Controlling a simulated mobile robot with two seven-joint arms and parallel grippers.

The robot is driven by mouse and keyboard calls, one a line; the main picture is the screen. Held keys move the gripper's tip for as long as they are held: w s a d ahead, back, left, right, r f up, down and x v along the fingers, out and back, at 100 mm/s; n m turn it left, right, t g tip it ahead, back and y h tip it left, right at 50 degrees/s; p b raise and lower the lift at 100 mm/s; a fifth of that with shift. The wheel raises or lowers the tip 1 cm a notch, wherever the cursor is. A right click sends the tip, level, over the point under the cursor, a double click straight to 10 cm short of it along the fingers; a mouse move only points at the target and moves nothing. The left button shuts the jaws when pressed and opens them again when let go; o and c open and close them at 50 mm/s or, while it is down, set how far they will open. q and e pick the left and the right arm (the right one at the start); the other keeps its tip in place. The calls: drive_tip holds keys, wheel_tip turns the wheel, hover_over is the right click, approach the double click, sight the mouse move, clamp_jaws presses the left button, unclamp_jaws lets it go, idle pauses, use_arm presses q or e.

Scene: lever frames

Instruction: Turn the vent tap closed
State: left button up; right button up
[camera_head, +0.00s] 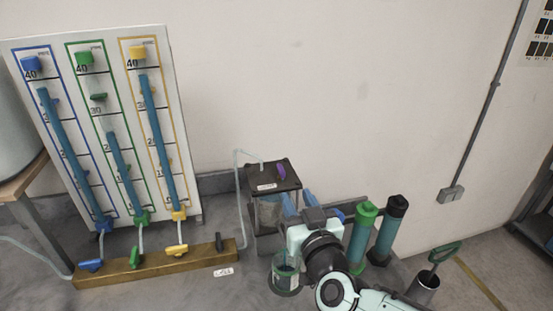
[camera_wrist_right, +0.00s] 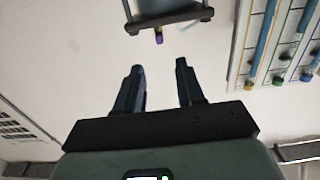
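A small purple tap handle (camera_head: 281,172), which looks like the vent tap, sits on the dark lid (camera_head: 262,178) of a small tank. In the right wrist view the purple handle (camera_wrist_right: 159,37) shows beyond the fingertips, at the edge of the dark lid (camera_wrist_right: 180,18). My right gripper (camera_head: 298,200) is in front of the tank, below and to the right of the handle in the head view. In the right wrist view its two fingers (camera_wrist_right: 160,68) are apart with nothing between them. It does not touch the handle. My left gripper is out of view.
A board of tubes (camera_head: 90,130) leans at the left. A wooden beam (camera_head: 155,262) with coloured taps lies before it. Green and black cylinders (camera_head: 388,230), a green-rimmed jar (camera_head: 285,278) and a bucket with a green-handled tool (camera_head: 424,288) stand near my right arm. A thin hose (camera_head: 240,200) runs beside the tank.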

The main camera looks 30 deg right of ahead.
sight(284, 173)
drive_tip(key=x, duration=1.2)
drive_tip(key=shift+w, duration=0.35)
clamp_jaws()
